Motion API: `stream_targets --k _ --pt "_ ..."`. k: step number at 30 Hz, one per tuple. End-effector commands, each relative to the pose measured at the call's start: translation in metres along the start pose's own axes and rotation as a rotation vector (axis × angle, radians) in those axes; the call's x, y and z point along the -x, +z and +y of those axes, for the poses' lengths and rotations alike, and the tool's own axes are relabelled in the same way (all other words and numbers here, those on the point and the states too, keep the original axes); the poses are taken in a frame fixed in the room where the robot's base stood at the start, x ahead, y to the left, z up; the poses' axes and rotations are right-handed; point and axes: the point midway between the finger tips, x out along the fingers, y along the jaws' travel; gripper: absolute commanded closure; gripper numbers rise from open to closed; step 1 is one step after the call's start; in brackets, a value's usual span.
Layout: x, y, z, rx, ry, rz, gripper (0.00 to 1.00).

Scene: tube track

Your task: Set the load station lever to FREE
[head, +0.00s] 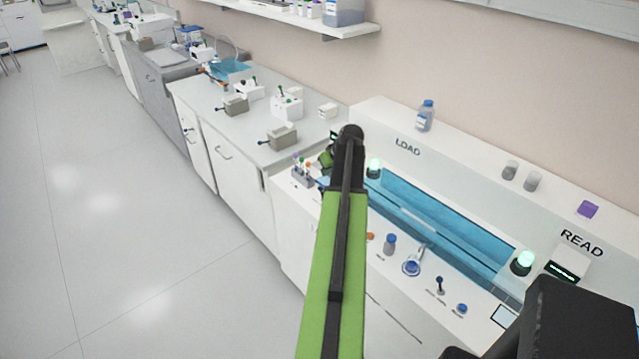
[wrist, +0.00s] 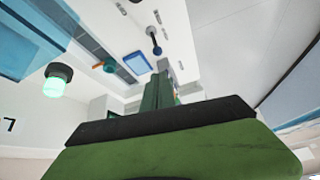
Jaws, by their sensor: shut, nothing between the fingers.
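The load station, lettered LOAD (head: 407,147), is right of my arm's far end in the head view. Its green lamp (head: 374,168) is lit, and a lit green lamp (wrist: 57,82) shows in the wrist view. A dark lever with a blue knob (wrist: 154,40) stands on the white panel in the wrist view, beyond my fingers; its position labels are unreadable. In the head view my arm hides this part of the station. My gripper (wrist: 165,82) is shut and empty, apart from the lever. In the head view my gripper (head: 327,160) is mostly behind the arm.
A blue-lined trough (head: 440,222) runs toward the READ station (head: 581,243), which has its own small lever (head: 440,285). A tube rack (head: 303,174) stands left of my gripper. A blue-framed panel (wrist: 136,63) is near the lever. Open floor lies at left.

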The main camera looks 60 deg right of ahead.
Motion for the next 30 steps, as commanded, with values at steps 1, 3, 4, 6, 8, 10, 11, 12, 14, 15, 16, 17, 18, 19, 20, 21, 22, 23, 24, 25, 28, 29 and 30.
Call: stream_targets --k 1,3,4,6,8,10,11,12,14,15,16,17,18,19,20,21,22,23,24,25,28,29,30 --pt "0.000 0.000 0.000 0.000 0.000 0.000 1.00" --pt "-0.002 0.000 0.000 0.000 0.000 -0.001 1.00" --pt "-0.004 0.001 0.000 0.000 0.000 -0.001 1.00" --pt "-0.009 0.001 0.000 0.000 0.000 -0.001 1.00" --pt "-0.017 0.002 0.000 0.001 -0.001 -0.001 1.00" --pt "-0.028 0.003 0.000 0.001 -0.001 -0.001 1.00" --pt "-0.034 0.003 0.000 0.001 -0.001 -0.001 1.00" --pt "-0.041 0.003 0.001 0.000 -0.001 -0.001 1.00" --pt "-0.054 0.004 0.001 0.000 -0.001 -0.001 1.00" --pt "-0.063 0.004 0.001 -0.001 -0.001 -0.001 1.00" --pt "-0.069 0.004 0.001 -0.001 0.000 -0.002 1.00" --pt "-0.075 0.004 0.001 0.000 0.000 -0.002 1.00" --pt "-0.083 0.004 0.001 0.000 0.000 -0.002 1.00" --pt "-0.088 0.004 0.001 0.000 0.000 -0.002 1.00" --pt "-0.092 0.004 0.001 0.001 0.000 -0.002 1.00" --pt "-0.097 0.003 0.001 0.000 0.000 -0.002 1.00" --pt "-0.099 0.003 0.001 0.000 0.000 -0.002 1.00" --pt "-0.101 0.002 0.001 0.000 0.000 -0.002 1.00" --pt "-0.102 0.002 0.001 0.000 0.000 -0.001 1.00" --pt "-0.102 0.001 0.001 -0.001 0.001 -0.001 1.00" --pt "-0.101 0.001 0.000 -0.001 0.001 -0.001 1.00" --pt "-0.100 0.000 0.000 -0.001 0.001 -0.001 1.00" --pt "-0.100 0.001 0.000 -0.001 0.001 -0.001 1.00"
